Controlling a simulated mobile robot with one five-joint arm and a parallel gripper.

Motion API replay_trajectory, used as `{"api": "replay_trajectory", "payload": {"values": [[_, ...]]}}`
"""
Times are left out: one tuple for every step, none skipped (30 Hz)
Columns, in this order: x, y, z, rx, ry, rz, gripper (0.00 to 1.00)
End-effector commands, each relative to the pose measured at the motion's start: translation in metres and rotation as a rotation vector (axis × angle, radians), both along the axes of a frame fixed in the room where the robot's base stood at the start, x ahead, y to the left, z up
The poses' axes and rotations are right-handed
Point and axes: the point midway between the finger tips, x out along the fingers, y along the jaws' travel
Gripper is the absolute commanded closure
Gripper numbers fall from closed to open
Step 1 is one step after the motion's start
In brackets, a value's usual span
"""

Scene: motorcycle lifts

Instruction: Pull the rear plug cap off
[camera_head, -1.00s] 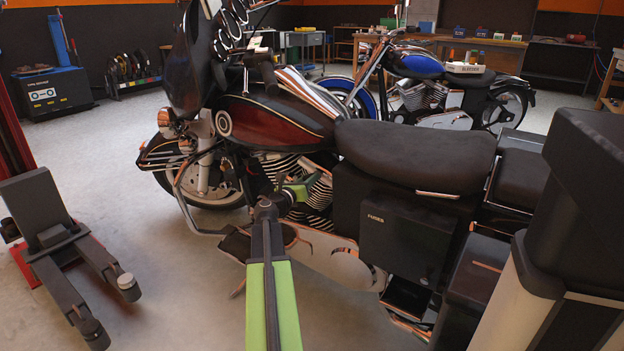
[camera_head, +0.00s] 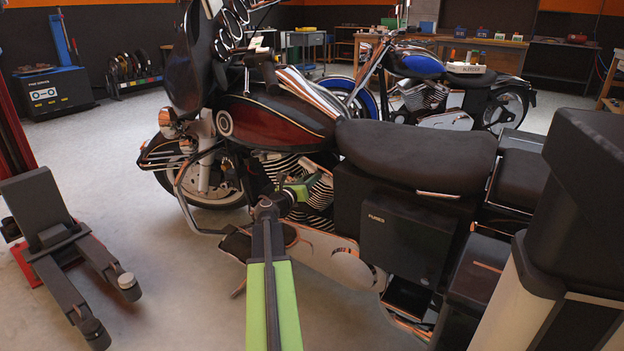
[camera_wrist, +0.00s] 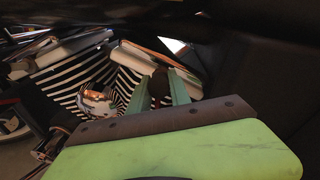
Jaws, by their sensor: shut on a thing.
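The dark red and black motorcycle (camera_head: 270,124) stands side-on in the head view. Its finned engine cylinders (camera_head: 285,166) show below the tank, and they fill the left of the wrist view (camera_wrist: 68,75). My gripper (camera_head: 300,188) reaches in at the rear cylinder. In the wrist view, the two green fingers (camera_wrist: 160,88) close on a small dark piece (camera_wrist: 159,84) between their tips, in front of the rear cylinder. This piece appears to be the rear plug cap. It is mostly hidden by the fingers, and I cannot tell whether it still touches the plug.
A black side case (camera_head: 405,240) and the seat (camera_head: 415,155) are close to the right of my arm. A rounded chrome cover (camera_wrist: 97,100) is left of the fingers. A grey lift stand (camera_head: 60,250) is at the left, with open floor around it.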

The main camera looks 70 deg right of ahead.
Motion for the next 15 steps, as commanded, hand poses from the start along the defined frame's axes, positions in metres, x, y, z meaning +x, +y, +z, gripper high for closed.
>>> {"api": "replay_trajectory", "payload": {"values": [[-0.007, 0.000, 0.000, 0.000, 0.000, -0.014, 1.00], [-0.007, 0.000, 0.000, 0.000, 0.000, -0.015, 1.00], [-0.007, 0.000, 0.000, 0.001, 0.000, -0.015, 1.00], [-0.007, 0.000, 0.000, 0.001, 0.000, -0.015, 1.00], [-0.007, 0.000, 0.000, 0.001, 0.000, -0.015, 1.00], [-0.007, 0.000, 0.000, 0.001, 0.000, -0.015, 1.00], [-0.007, 0.000, 0.000, 0.001, 0.000, -0.015, 1.00], [-0.007, 0.000, 0.000, 0.000, -0.001, -0.015, 1.00], [-0.007, 0.002, 0.001, 0.000, -0.001, -0.015, 1.00], [-0.006, 0.005, 0.001, 0.000, -0.001, -0.015, 1.00], [-0.005, 0.008, 0.002, 0.000, -0.001, -0.014, 1.00], [-0.004, 0.014, 0.004, 0.000, -0.001, -0.014, 1.00], [-0.003, 0.018, 0.005, 0.000, -0.001, -0.013, 1.00], [-0.002, 0.023, 0.006, 0.000, -0.001, -0.013, 1.00], [-0.001, 0.028, 0.007, 0.000, -0.001, -0.014, 1.00]]}}
